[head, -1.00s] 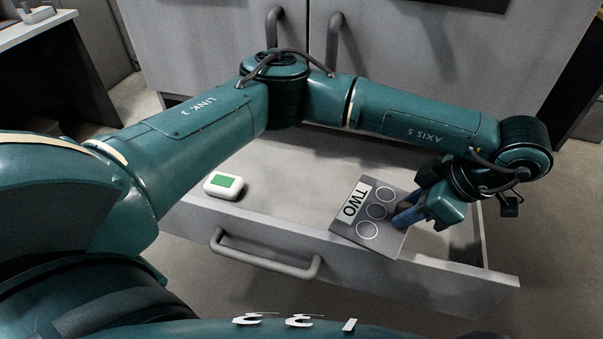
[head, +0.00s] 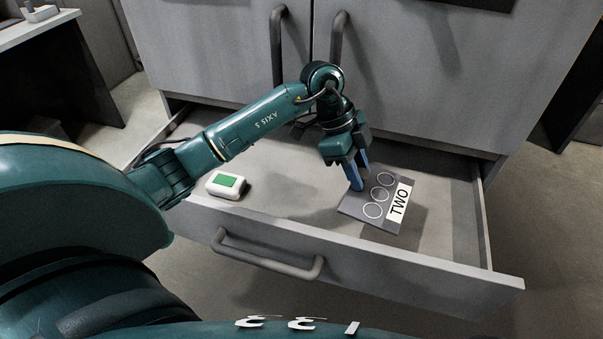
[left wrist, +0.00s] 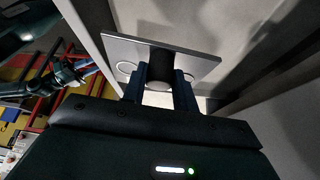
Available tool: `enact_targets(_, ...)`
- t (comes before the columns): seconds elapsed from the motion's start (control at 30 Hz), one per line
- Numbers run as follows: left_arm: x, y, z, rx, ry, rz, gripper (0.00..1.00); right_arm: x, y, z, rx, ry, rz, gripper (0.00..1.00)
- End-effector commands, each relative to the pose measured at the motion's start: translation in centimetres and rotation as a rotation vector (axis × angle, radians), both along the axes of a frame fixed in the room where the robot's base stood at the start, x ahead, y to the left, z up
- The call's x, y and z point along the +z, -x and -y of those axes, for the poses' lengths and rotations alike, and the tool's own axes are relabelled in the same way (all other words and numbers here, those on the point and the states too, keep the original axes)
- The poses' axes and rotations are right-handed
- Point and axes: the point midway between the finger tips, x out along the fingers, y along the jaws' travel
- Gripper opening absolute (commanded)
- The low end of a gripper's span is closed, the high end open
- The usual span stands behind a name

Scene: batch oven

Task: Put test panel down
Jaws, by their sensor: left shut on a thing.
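The test panel (head: 365,209) is a flat grey plate with a row of 3 ringed circles and a white label reading TWO. My right gripper is not in the head view; an arm shows at the left of the left wrist view.
A white device with a green screen (head: 227,185) lies in the drawer's left part. The drawer front has a bar handle (head: 265,262). Grey cabinet doors (head: 220,50) with handles stand behind. The drawer floor between the device and the panel is clear.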

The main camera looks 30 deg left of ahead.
Motion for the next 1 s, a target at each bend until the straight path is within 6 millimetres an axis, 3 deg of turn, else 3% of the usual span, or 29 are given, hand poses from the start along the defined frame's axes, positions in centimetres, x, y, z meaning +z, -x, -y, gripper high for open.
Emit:
enact_targets(0.2,-0.8,-0.2,-1.5,0.167,0.002,-0.003,0.00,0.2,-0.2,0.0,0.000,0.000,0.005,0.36)
enact_targets(0.43,-4.9,-0.2,-1.5,0.172,0.002,-0.006,0.00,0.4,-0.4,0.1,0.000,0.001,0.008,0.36)
enact_targets(0.83,-9.2,-0.2,-1.4,0.169,0.002,-0.005,0.00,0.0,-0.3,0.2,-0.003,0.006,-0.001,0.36)
enact_targets(1.0,-9.9,-0.3,-1.5,0.168,0.001,-0.001,0.00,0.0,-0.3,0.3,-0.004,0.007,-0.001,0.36)
